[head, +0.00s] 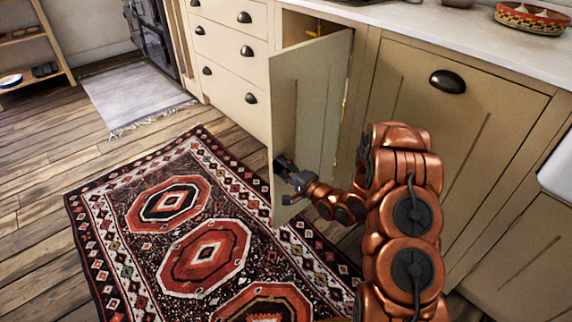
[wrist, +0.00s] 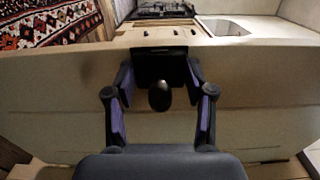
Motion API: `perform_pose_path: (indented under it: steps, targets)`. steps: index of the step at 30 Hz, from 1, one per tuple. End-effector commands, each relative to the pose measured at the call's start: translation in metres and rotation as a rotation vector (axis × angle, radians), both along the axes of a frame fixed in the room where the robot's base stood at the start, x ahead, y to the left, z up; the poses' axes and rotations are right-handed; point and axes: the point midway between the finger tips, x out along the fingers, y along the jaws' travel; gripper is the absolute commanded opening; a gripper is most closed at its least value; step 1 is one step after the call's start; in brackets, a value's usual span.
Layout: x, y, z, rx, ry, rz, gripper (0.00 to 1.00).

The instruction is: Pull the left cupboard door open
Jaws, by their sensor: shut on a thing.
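The left cupboard door (head: 311,100) stands swung well out from the cabinet, hinged on its right side, with a dark opening (head: 300,28) showing above it. My gripper (head: 286,172) is at the low left part of the door, near its free edge. In the wrist view, the pale door (wrist: 262,95) spans the picture. My gripper's fingers (wrist: 162,75) are closed in on a dark door handle (wrist: 159,96), one finger on each side. My gripper hides the handle in the head view.
A closed cupboard front (head: 450,130) is right of my arm. Drawers (head: 232,55) stand left of the door. A patterned rug (head: 207,250) lies on the wooden floor in front. A bowl (head: 532,19) sits on the worktop (head: 450,32). The floor left of the door is clear.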

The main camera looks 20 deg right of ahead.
Motion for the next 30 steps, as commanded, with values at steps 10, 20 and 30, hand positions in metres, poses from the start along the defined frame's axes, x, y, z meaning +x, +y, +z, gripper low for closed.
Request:
perform_pose_path:
  steps: [10,20,30]
  targets:
    - [-0.0010,0.0020,-0.0014,0.000,0.002,0.005,0.00]
    - [-0.0007,0.0002,-0.0007,0.000,0.001,0.002,0.79]
    - [-0.0043,-0.0028,-0.0004,0.000,0.001,0.000,0.79]
